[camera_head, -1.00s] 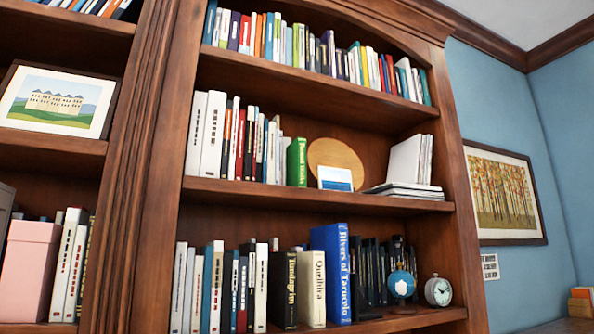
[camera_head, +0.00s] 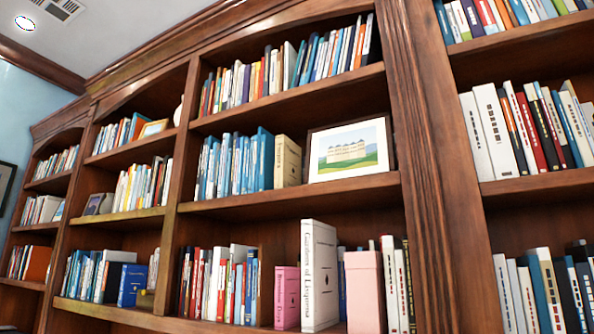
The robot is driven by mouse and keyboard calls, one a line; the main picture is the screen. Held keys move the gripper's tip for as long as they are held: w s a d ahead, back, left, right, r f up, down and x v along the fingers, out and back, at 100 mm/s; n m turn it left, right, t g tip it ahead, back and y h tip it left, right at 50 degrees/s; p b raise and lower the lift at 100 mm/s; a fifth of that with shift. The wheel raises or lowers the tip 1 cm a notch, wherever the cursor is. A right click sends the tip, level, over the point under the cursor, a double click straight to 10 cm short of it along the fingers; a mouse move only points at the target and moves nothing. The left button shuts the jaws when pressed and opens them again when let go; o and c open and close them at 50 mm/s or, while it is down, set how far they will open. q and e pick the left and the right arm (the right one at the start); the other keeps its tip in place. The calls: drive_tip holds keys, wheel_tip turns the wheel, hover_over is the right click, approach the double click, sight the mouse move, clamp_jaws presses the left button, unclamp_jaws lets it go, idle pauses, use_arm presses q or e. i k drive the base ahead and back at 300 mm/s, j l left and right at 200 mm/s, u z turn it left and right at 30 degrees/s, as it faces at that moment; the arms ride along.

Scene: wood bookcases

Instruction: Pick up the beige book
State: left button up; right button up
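A thick beige book (camera_head: 287,162) stands upright on the middle shelf of the bookcase's centre section. It is at the right end of a row of blue books (camera_head: 236,162), left of a framed picture. A taller whitish book with dark lettering (camera_head: 320,275) stands on the shelf below. I cannot tell whether either is the book the task names. Neither of my grippers is in view.
The framed picture of a building (camera_head: 350,148) leans on the middle shelf. A pink box (camera_head: 364,290) and a pink book (camera_head: 287,297) stand on the lower shelf. Thick wooden uprights (camera_head: 415,140) divide the sections. The floor is out of view.

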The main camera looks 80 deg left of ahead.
sight(288, 154)
drive_tip(key=u, duration=2.8)
drive_tip(key=i+l+u, duration=0.15)
drive_tip(key=l+u, duration=0.2)
drive_tip(key=i+l+u, duration=0.15)
drive_tip(key=u, duration=0.2)
drive_tip(key=l, duration=0.1)
